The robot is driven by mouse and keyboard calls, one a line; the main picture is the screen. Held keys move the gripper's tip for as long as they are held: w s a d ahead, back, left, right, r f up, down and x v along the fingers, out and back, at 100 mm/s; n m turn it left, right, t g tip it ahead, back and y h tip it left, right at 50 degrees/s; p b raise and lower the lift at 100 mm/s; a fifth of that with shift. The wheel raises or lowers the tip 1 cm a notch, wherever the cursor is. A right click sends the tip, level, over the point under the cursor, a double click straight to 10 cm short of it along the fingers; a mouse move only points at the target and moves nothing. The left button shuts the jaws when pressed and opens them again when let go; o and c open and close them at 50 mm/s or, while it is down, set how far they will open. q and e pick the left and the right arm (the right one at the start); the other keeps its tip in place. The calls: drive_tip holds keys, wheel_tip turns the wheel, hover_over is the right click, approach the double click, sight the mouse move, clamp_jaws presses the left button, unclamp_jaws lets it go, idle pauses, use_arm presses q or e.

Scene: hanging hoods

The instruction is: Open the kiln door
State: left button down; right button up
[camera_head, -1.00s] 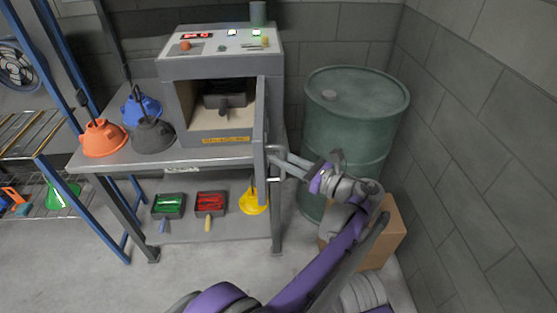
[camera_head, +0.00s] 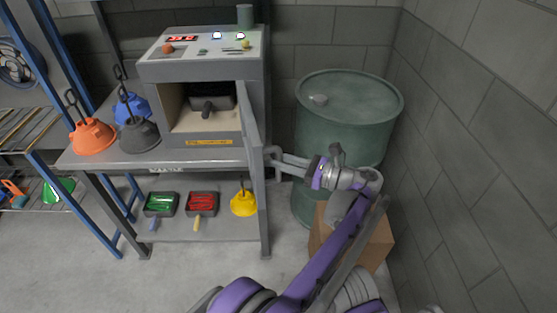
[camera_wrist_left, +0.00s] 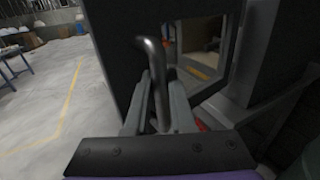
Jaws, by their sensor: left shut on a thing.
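The grey kiln (camera_head: 205,70) stands on a metal table, with its front opening exposed. Its door (camera_head: 253,135) stands swung out from the right side of the opening, seen as a narrow slanted panel. My left gripper (camera_head: 277,158) is at the outer side of the door, right of the kiln. In the left wrist view, my left gripper's fingers (camera_wrist_left: 160,98) are closed around the bent metal door handle (camera_wrist_left: 150,52). The dark door face (camera_wrist_left: 112,45) is in front of the fingers, and part of the kiln opening shows beyond it. My right gripper is not in view.
A green drum (camera_head: 345,115) stands right of the kiln, behind my left arm. A cardboard box (camera_head: 372,247) is on the floor near the arm, and a block wall (camera_head: 480,150) closes the right side. Orange (camera_head: 92,136) and other hoods sit on the table's left.

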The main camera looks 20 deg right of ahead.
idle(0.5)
use_arm(q)
drive_tip(key=c, duration=0.8)
unclamp_jaws()
drive_tip(key=shift+w, duration=0.15)
drive_tip(key=shift+o, duration=0.2)
